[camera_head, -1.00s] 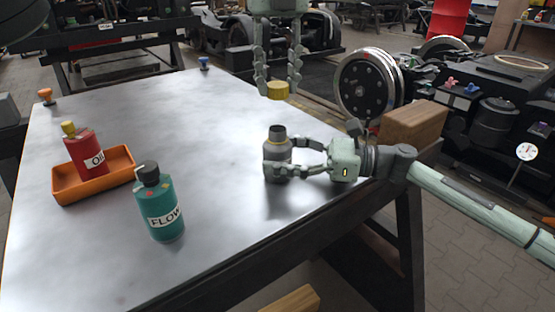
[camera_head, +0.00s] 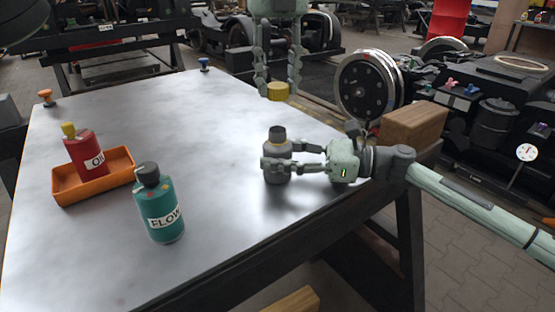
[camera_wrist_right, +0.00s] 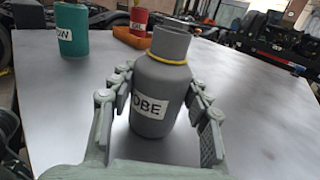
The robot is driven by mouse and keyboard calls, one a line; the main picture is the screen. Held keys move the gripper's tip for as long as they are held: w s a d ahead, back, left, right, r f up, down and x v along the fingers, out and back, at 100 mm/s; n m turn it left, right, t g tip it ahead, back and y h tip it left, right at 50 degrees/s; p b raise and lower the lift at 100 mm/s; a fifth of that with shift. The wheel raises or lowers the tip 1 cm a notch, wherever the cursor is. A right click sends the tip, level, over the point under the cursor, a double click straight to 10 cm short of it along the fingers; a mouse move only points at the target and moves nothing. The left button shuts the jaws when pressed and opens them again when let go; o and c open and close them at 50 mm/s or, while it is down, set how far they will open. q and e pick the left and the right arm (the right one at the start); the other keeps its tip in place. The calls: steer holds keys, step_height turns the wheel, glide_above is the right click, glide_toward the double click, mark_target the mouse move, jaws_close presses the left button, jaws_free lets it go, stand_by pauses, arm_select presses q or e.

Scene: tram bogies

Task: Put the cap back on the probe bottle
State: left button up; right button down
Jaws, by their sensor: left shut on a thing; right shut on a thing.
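The grey probe bottle (camera_head: 278,148) stands upright near the table's right edge. Its label, partly hidden, reads "OBE" in the right wrist view (camera_wrist_right: 152,100), where its neck has a yellow ring and no cap. My right gripper (camera_head: 278,165) is shut around the bottle's body, coming from the right. My left gripper (camera_head: 278,84) points down from above.
A teal "FLOW" bottle (camera_head: 160,205) with a dark cap stands at the front left. A red oil bottle (camera_head: 85,152) stands in an orange tray (camera_head: 122,183). A wooden block (camera_head: 413,124) lies beyond the right edge. The table's middle (camera_head: 180,125) is clear.

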mark_target(278, 129)
arm_select(q)
steer(key=shift+f, duration=2.5)
steer(key=shift+f, duration=0.1)
steer(key=shift+f, duration=0.8)
steer(key=shift+f, duration=0.6)
